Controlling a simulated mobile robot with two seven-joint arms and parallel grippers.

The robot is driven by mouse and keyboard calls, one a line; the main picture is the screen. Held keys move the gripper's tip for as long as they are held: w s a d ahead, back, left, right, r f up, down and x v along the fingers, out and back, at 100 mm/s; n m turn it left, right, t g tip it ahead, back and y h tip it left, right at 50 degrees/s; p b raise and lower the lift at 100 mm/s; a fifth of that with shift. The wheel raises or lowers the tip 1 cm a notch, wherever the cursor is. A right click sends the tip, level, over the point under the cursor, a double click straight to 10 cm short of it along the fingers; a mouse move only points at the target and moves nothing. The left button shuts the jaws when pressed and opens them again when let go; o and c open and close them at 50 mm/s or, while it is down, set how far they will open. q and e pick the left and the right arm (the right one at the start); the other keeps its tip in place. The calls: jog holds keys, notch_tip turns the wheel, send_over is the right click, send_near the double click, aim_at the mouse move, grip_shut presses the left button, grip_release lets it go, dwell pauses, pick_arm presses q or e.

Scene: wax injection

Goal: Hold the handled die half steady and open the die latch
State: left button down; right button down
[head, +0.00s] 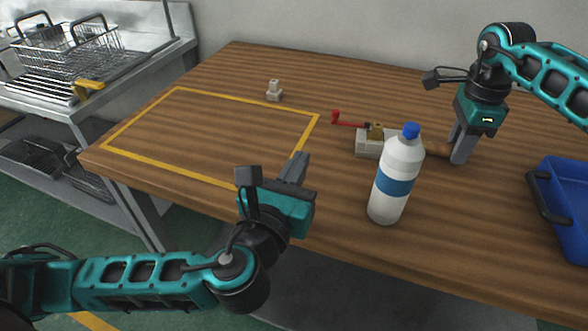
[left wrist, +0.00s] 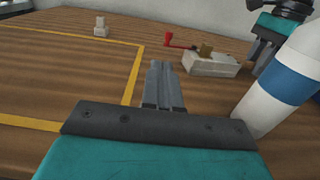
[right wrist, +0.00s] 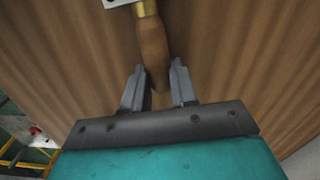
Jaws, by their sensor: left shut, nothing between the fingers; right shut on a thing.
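The grey die (head: 368,145) lies on the wooden table, with a brass piece (head: 376,131) on top and a red latch lever (head: 346,120) sticking out to the left. The die also shows in the left wrist view (left wrist: 212,66). Its wooden handle (head: 436,150) points right, and my right gripper (head: 460,157) is shut on it. In the right wrist view the handle (right wrist: 152,48) runs between the fingers. My left gripper (head: 301,160) is shut and empty, left of the die and apart from the lever. The bottle hides part of the die in the head view.
A white bottle (head: 385,205) with a blue cap stands upright in front of the die. A blue crate (head: 566,215) is at the right. A small pale part (head: 274,92) stands by the yellow outlined area (head: 148,105). A wire basket (head: 68,45) sits at the far left.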

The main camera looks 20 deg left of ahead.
dwell(0.3)
jog(key=c, duration=0.8)
grip_release()
